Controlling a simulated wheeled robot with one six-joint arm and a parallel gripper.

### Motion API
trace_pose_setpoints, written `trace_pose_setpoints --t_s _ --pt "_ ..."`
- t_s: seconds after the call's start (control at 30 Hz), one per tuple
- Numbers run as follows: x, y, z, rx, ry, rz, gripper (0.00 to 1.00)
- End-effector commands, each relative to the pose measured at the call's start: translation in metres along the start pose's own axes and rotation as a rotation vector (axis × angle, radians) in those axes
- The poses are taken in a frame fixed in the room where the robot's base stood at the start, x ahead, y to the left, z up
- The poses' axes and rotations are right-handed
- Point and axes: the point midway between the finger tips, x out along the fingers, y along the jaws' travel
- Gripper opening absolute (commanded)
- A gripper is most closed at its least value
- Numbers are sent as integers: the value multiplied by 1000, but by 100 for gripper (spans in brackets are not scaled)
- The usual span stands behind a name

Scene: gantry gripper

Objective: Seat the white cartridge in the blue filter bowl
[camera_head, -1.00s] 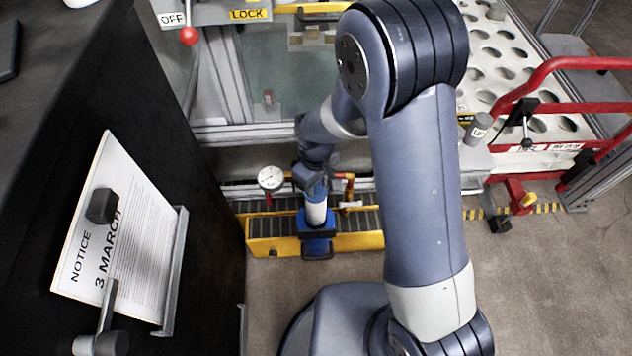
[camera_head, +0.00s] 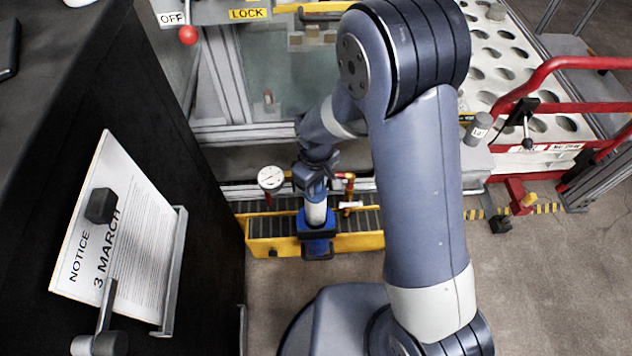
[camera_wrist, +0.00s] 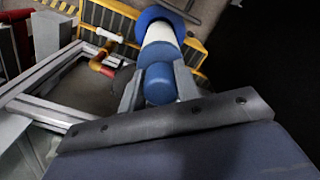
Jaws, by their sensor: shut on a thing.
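The white cartridge (camera_head: 316,213) is upright below my gripper (camera_head: 314,186) in the head view. In the wrist view, my gripper (camera_wrist: 158,86) is shut on the cartridge's blue end, with one finger on each side. The cartridge's white body (camera_wrist: 161,36) shows beyond that end. The blue filter bowl (camera_head: 317,246) is directly under the cartridge at the front of a yellow-sided rack, and its rim also shows in the wrist view (camera_wrist: 152,14). The cartridge's lower end is hidden at the bowl's mouth, so I cannot tell how deep it sits.
The yellow rack (camera_head: 365,241) runs around the bowl. A round dial gauge (camera_head: 271,178) stands close on the left, and a red-and-brass valve with a white handle (camera_head: 350,204) close on the right. A black cabinet with a notice (camera_head: 118,235) borders the left.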

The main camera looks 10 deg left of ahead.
Motion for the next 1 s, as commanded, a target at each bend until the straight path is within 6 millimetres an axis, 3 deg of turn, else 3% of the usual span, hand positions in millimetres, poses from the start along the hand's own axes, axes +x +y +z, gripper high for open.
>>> trace_pose_setpoints --t_s 1.0 --pt "15 0 0 0 0 0 11"
